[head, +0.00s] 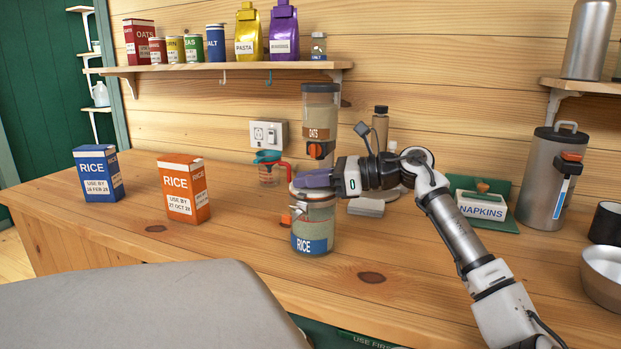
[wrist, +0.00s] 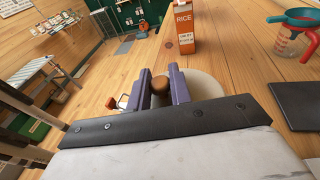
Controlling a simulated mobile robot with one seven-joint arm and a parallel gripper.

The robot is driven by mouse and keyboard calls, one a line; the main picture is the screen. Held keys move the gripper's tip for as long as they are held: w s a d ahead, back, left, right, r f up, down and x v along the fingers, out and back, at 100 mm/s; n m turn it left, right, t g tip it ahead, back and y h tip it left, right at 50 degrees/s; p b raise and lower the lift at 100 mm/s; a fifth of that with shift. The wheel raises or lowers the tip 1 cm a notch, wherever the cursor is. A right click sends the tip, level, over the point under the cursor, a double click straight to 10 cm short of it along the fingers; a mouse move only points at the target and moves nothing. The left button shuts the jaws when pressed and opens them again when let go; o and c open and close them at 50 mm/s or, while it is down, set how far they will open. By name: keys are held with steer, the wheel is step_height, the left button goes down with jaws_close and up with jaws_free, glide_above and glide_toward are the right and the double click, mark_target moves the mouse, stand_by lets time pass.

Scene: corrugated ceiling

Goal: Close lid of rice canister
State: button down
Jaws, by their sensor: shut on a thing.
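The rice canister (head: 312,242) stands upright on the wooden counter, a clear jar with a blue RICE label and a pale lid (head: 318,193) on top. In the wrist view the lid (wrist: 208,88) is a pale disc under my gripper, with a round brown knob (wrist: 159,86) between the fingers. My gripper (head: 306,180) is over the lid, its purple fingers shut on the knob; the fingers also show in the wrist view (wrist: 161,80). A wire clasp with an orange-red tab (wrist: 124,101) sits at the canister's side. The exact fit of lid to rim is hard to tell.
Blue (head: 98,173) and orange (head: 183,188) rice boxes stand to the left. Behind are a measuring jug (head: 268,172) and an oats dispenser (head: 320,112). Napkins (head: 482,205) and a steel flask (head: 548,185) are right.

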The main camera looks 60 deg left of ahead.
steer(key=shift+f, duration=0.15)
stand_by(0.4)
steer(key=c, duration=1.3)
jaws_free()
steer(key=v, duration=1.3)
steer(key=shift+w+d+b, duration=0.25)
steer(key=shift+d+b, duration=0.1)
steer(key=shift+b, duration=0.05)
steer(key=shift+s, duration=0.1)
